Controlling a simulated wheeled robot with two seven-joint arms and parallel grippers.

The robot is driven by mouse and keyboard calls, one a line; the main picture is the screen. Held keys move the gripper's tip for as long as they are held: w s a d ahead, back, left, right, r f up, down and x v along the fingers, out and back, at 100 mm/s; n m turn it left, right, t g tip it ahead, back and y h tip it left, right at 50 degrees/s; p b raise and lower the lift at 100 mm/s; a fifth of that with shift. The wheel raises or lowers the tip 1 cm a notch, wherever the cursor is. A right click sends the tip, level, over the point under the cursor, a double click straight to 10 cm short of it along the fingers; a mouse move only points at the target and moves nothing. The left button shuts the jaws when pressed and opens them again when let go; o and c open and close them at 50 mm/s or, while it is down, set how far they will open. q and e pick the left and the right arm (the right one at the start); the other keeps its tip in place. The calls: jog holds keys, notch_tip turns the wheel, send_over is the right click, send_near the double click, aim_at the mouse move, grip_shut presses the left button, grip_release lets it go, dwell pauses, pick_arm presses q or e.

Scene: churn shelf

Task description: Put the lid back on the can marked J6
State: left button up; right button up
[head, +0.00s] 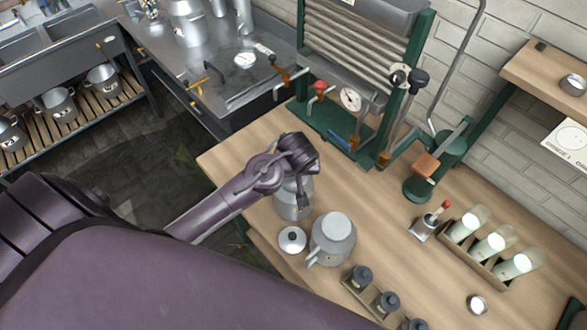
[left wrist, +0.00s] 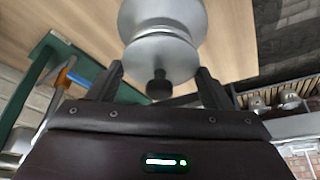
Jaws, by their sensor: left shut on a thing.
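A grey metal can (head: 291,204) stands on the wooden bench under my left gripper (head: 303,200). In the left wrist view, the can (left wrist: 165,16) is below a round metal lid (left wrist: 160,52) with a dark knob, between the fingers of my left gripper (left wrist: 160,82). The gripper is shut on this lid, which is at the can's mouth; I cannot tell whether it is fully seated. A second can (head: 333,240) with a side handle stands to the right. Another lid (head: 292,240) with a black knob lies on the bench in front. I cannot read a J6 mark. My right gripper is not in view.
A green-framed press with a gauge (head: 349,99) stands behind. A rack of glass bottles (head: 493,244) is at the right, dark weights (head: 388,301) at the front. The bench (head: 385,215) is clear between the second can and the rack.

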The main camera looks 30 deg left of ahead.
pick_arm(q)
jog(key=shift+f, duration=0.1)
dwell(0.7)
jog(key=o, duration=1)
jog(key=shift+o, duration=0.4)
jog(key=shift+r, duration=3.5)
jog(key=shift+c, duration=0.3)
grip_shut()
jog(key=shift+f, duration=0.1)
